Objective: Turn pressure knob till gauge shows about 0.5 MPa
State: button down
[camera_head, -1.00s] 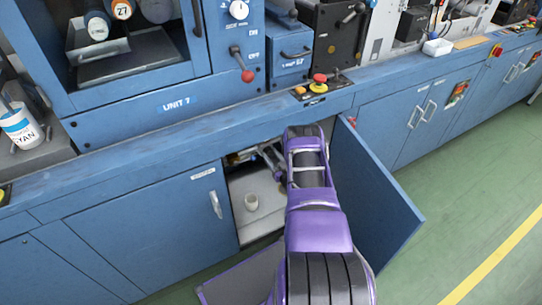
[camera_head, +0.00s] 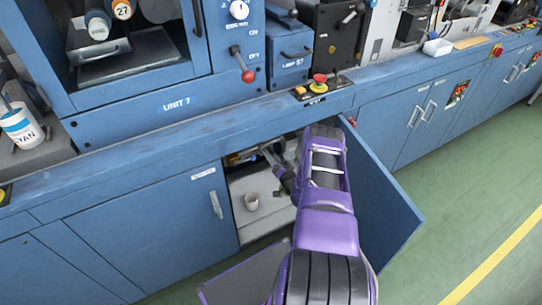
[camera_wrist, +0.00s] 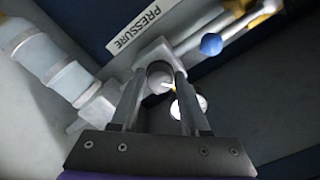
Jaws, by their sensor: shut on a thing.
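My gripper (camera_wrist: 160,80) is shut on the knob, one finger on each side. The gauge (camera_wrist: 190,106) has a white face beside the knob. My right finger covers part of it, and its reading is too small and blurred to tell. A white "PRESSURE" label (camera_wrist: 134,26) is above. In the head view my arm reaches into the open cabinet (camera_head: 262,185), and the knob and gauge cannot be made out.
The open cabinet door (camera_head: 385,200) stands right of my arm. In the wrist view a blue ball-ended lever (camera_wrist: 211,44) sits near pipes, and a pale cylindrical filter (camera_wrist: 45,55) is at left.

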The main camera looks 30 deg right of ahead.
jog(key=m, duration=0.8)
jog(key=shift+a+m, duration=0.1)
jog(key=shift+m, duration=0.2)
dwell(0.3)
jog(key=shift+c, duration=2)
grip_release()
jog(key=s+p, duration=0.1)
jog(key=s, duration=1.6)
jog(key=shift+s+a+p, duration=0.25)
jog(key=shift+a+p, duration=0.15)
jog(key=shift+a, duration=0.05)
